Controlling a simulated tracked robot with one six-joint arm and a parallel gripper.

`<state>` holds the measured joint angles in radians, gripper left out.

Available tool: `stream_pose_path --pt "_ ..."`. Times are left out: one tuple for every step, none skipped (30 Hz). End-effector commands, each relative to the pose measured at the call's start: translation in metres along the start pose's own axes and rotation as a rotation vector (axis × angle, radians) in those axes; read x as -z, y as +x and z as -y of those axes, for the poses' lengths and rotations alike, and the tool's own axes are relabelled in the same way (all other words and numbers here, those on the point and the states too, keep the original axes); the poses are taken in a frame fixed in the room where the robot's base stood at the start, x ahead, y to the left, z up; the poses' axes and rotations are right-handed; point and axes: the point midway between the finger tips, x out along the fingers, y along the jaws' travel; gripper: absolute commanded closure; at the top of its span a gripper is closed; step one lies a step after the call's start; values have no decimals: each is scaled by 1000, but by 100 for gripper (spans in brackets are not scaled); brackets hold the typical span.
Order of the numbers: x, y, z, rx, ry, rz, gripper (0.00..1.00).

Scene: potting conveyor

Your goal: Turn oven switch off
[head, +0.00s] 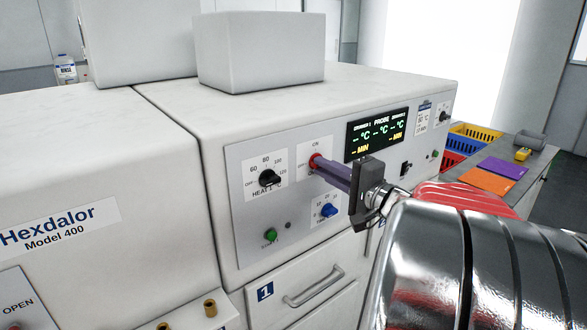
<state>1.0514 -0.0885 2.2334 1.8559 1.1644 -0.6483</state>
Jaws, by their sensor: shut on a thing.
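The oven (380,82) is a white cabinet with a grey control panel (245,205) on its front. The red oven switch (313,162) sits on a white plate marked ON at the top and OFF at the left. My gripper (324,168) reaches in from the right, with its purple-grey fingers shut on the red switch. The fingers cover much of the switch, so I cannot tell which way it points.
A black heat knob (268,178) is left of the switch, a blue knob (328,210) below it and a green button (270,235) lower left. A display (376,134) is to the right. A drawer handle (315,287) juts out below. Coloured crates (475,133) stand beyond the oven.

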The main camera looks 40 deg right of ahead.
Motion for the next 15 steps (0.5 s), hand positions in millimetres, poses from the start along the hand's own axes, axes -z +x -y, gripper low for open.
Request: stream_pose_path --pt "-3 0 -4 -8 1 8 100" --pt "-3 0 -4 -8 0 8 100" --pt "-3 0 -5 -8 0 8 100" --pt "-3 0 -5 -8 0 8 100" --pt "-3 0 -5 -8 0 8 100" --pt "-3 0 -5 -9 1 8 100" --pt "-3 0 -5 -9 1 8 100" --pt "-3 0 -5 -9 1 8 100" --pt "-3 0 -5 -9 1 8 100" --pt "-3 0 -5 -9 1 8 88" --pt "-3 0 -5 -9 1 8 86" --pt "-3 0 -5 -8 1 8 83" --pt "-3 0 -4 -8 1 7 81" --pt "-3 0 -4 -7 1 7 79" --pt "-2 0 -4 -7 1 6 76"
